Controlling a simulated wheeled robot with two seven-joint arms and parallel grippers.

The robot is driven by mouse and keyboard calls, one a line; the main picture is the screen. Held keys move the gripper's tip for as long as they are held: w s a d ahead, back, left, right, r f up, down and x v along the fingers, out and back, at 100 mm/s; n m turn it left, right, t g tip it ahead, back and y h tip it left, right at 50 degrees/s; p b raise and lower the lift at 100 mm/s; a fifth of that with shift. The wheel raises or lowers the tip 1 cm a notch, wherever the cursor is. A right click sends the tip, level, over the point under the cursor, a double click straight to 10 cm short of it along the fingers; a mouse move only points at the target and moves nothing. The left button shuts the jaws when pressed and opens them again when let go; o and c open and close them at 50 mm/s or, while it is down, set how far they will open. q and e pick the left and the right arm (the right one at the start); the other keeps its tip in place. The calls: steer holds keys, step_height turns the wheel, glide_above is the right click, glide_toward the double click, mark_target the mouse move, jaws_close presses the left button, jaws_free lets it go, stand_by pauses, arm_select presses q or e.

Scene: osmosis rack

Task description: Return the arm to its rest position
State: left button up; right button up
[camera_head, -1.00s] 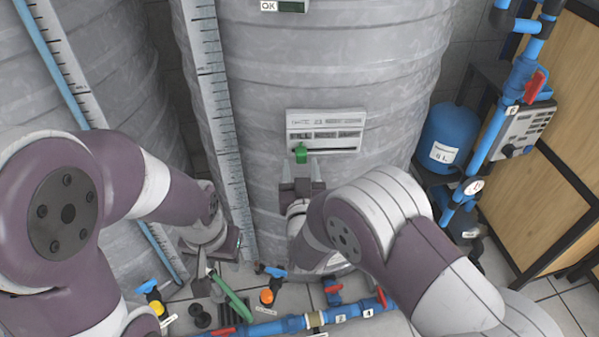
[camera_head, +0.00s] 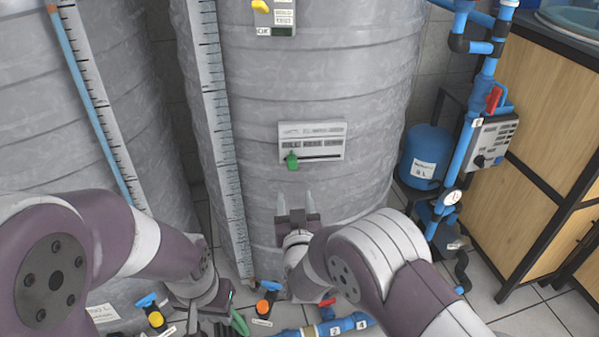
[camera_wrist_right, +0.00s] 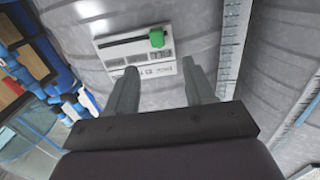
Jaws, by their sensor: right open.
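My right gripper (camera_head: 295,205) is in front of the large grey tank (camera_head: 300,90), below a white panel (camera_head: 320,130) with a green slider knob (camera_head: 291,160) near the panel's left end. The gripper is open and empty, apart from the knob. In the right wrist view, the two fingers (camera_wrist_right: 160,88) stand apart, with the panel (camera_wrist_right: 135,50) and green knob (camera_wrist_right: 157,38) beyond them. My left arm comes in from the left, and its gripper (camera_head: 225,325) points down at the lower edge, with its fingertips mostly out of sight.
Blue pipes with valves (camera_head: 340,324) run along the floor below. A blue pressure vessel (camera_head: 425,155) and a vertical blue pipe (camera_head: 465,130) with a red valve stand right of the tank, beside a wooden cabinet (camera_head: 535,120). A measuring scale (camera_head: 222,130) runs up the tank.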

steer(key=s+f+n+g, duration=0.2)
steer(key=s+f+g, duration=0.5)
steer(key=f, duration=0.4)
steer(key=s+d+r+m+g+h, duration=0.1)
steer(key=s+d+r+g+h, duration=0.1)
steer(key=s+d+g, duration=0.55)
steer(key=s+d+r+m+g+h, duration=0.1)
steer(key=s+d+r+g, duration=0.2)
steer(key=s+d, duration=0.9)
steer(key=d+r+m+p, duration=0.1)
steer(key=d+r+p, duration=0.1)
steer(key=r+p, duration=1)
steer(key=w+d+r+t+p, duration=0.1)
steer(key=d+r+p, duration=0.1)
steer(key=r+p, duration=1)
step_height(320, 180, up, 2)
steer(key=shift+w+d+r+m, duration=0.15)
steer(key=shift+w+r+m, duration=0.05)
steer(key=shift+m, duration=0.2)
